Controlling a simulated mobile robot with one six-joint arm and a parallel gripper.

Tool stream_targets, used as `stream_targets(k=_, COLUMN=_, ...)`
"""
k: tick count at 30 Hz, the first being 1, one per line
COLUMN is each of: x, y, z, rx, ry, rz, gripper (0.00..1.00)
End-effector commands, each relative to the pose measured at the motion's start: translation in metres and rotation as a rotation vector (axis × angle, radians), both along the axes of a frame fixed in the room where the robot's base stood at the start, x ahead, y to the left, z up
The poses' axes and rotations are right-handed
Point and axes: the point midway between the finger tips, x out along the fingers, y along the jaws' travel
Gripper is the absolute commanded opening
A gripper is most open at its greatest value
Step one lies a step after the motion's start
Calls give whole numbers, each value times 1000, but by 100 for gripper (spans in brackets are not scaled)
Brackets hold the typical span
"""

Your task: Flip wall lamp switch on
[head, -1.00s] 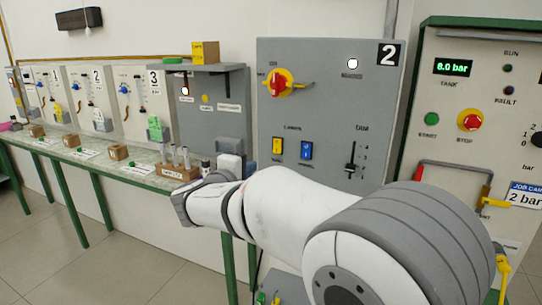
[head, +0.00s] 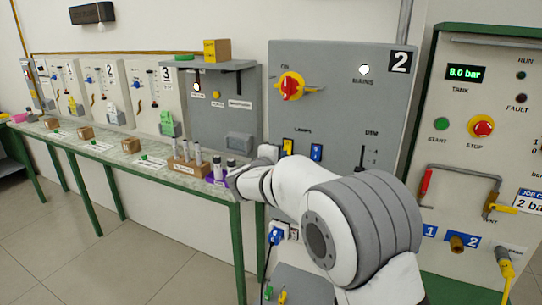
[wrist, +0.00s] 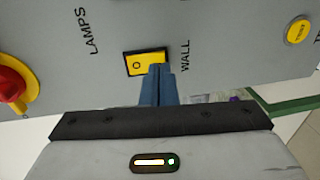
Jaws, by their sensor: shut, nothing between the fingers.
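The wall lamp switch is a yellow rocker (wrist: 143,63) in a black frame between the words LAMPS and WALL in the wrist view. An O mark shows on its far-left part. It also shows in the head view (head: 288,147), left of a blue rocker (head: 316,152). My gripper (wrist: 158,69) is shut and empty, its blue fingertips over the switch's right end in the wrist view, hiding that end. I cannot tell whether they touch it. The fingers are hidden in the head view. A dark wall lamp (head: 92,13) hangs at upper left; I cannot tell whether it is lit.
The grey panel (head: 340,110) carries a red-and-yellow rotary knob (head: 291,87) and a dimmer slider (head: 362,158). A bench (head: 130,152) with a rack of vials (head: 188,167) runs left. A pressure panel (head: 480,100) stands right. Open floor lies in front of the bench.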

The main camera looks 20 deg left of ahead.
Motion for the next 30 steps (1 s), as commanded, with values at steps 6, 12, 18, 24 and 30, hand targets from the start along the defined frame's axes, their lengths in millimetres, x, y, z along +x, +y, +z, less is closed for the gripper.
stream_targets(k=6, x=12, y=-1, z=-2, rx=-1, ry=1, rz=1, gripper=0)
stream_targets(k=12, x=13, y=-1, z=-2, rx=0, ry=0, rz=0, gripper=0)
stream_targets(k=18, x=13, y=-1, z=-5, rx=0, ry=-5, rz=0, gripper=0)
stream_targets(k=24, x=17, y=-2, z=-4, rx=-2, ry=-35, rz=0, gripper=0)
stream_targets(k=30, x=16, y=-2, z=-4, rx=-3, ry=-33, rz=0, gripper=0)
